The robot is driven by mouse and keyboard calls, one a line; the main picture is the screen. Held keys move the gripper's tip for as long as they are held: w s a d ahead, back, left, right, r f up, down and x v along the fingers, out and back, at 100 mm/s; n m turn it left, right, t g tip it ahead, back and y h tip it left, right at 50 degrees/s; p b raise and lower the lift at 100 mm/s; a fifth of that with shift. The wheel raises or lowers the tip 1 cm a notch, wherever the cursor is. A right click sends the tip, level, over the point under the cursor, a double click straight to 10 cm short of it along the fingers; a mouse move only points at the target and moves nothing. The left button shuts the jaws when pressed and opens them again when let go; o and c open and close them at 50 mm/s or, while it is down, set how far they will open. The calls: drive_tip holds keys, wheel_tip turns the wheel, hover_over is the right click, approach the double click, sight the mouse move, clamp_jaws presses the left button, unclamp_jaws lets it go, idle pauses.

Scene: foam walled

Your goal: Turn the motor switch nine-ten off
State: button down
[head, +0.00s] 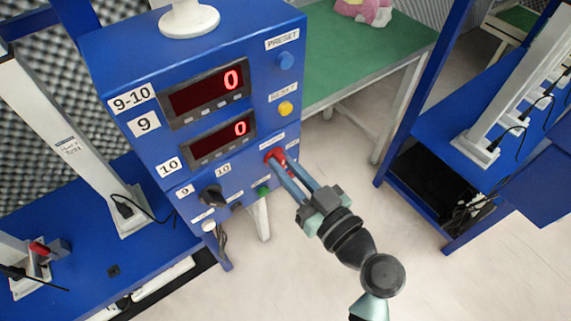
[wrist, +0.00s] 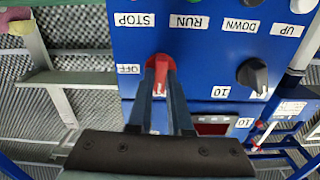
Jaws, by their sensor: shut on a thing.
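The red motor switch (head: 272,155) sits on the lower right front of the blue 9-10 control box (head: 240,60). In the wrist view the red switch (wrist: 160,62) shows between my fingertips, with an OFF label (wrist: 129,69) to its left. My gripper (head: 279,165) reaches up to it from the lower right, its two fingers closed on the switch's sides. My gripper (wrist: 160,78) also shows in the wrist view. The fingers hide the lower part of the switch, so I cannot tell its exact setting.
A black selector knob (head: 212,195) is on the same panel, left of the switch; it also shows in the wrist view (wrist: 252,74). Two red displays (head: 207,97) read 0. A green-topped table (head: 360,50) stands behind right. Floor right of the box is clear.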

drive_tip(key=m, duration=0.4)
drive_tip(key=m+p, duration=0.1)
drive_tip(key=m, duration=0.3)
drive_tip(key=shift+d+m, duration=0.1)
drive_tip(key=shift+m, duration=0.2)
drive_tip(key=m+p, duration=0.2)
drive_tip(key=m, duration=0.2)
drive_tip(key=shift+w, duration=0.1)
drive_tip(key=shift+f+m+p, duration=0.15)
drive_tip(key=shift+m+p, duration=0.35)
drive_tip(key=shift+m, duration=0.7)
drive_tip(key=shift+f+m+p, duration=0.1)
drive_tip(key=shift+m+p, duration=0.35)
drive_tip(key=shift+m, duration=0.75)
drive_tip(key=c, duration=0.8)
unclamp_jaws()
drive_tip(key=shift+c, duration=0.2)
drive_tip(key=shift+d, duration=0.15)
